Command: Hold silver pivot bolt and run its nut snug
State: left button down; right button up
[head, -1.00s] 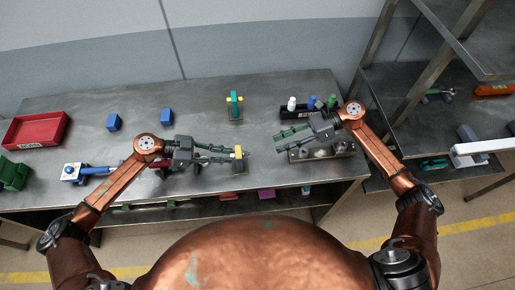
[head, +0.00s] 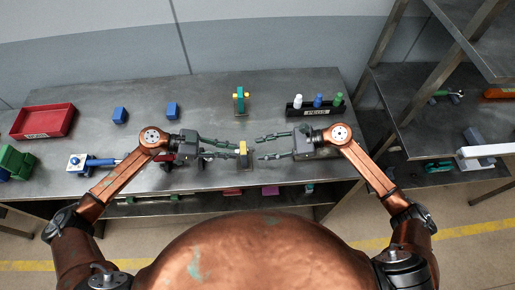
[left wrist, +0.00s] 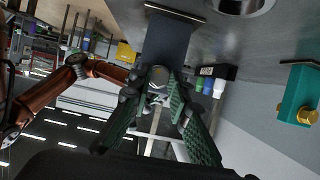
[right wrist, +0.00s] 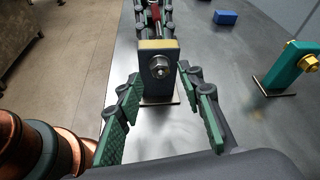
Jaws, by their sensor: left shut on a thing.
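A dark upright plate with a yellow top (head: 244,158) stands near the front edge of the bench. In the right wrist view a silver nut on the pivot bolt (right wrist: 160,66) sits on the plate's (right wrist: 153,92) near face. My left gripper (head: 237,149) is on the plate's left side, shut on the silver bolt's head (left wrist: 158,74); the fingers partly hide it. My right gripper (head: 261,148) is on the plate's right side, open and empty. Its fingers (right wrist: 163,88) point at the nut, spread to either side and apart from it.
A teal upright with a gold bolt (head: 240,101) stands behind the plate; it also shows in the right wrist view (right wrist: 284,70). A black holder with bottles (head: 312,109) is back right. Blue blocks (head: 120,115) and a red bin (head: 43,121) are left.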

aim_at(250, 150)
jog(key=shift+x, duration=1.2)
jog(key=shift+c, duration=0.4)
grip_shut()
